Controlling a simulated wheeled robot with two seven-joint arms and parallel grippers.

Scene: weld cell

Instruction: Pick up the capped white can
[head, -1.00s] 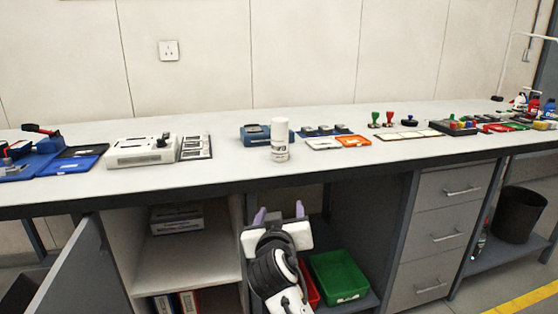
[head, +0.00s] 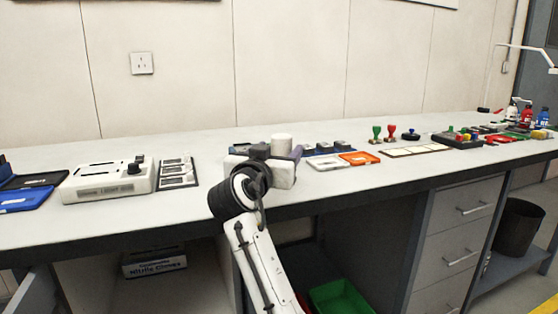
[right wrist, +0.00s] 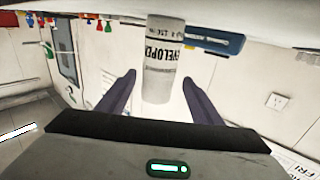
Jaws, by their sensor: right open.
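The capped white can (head: 281,144) stands upright on the bench; in the head view only its top shows above my right gripper, which hides the rest. In the right wrist view the can (right wrist: 162,65) has dark lettering and appears upside down. My right gripper (head: 297,152) is at the can, in front of it. In the right wrist view its two purple fingers (right wrist: 160,85) are open, one on each side of the can's cap end, with visible gaps. My left gripper is not in view.
A blue device (right wrist: 215,38) is close beside the can. White and orange trays (head: 359,158) lie to the right, with stamps (head: 377,133) behind. A white machine (head: 108,181) and a framed panel (head: 177,173) are to the left. The bench front edge (head: 400,183) runs below.

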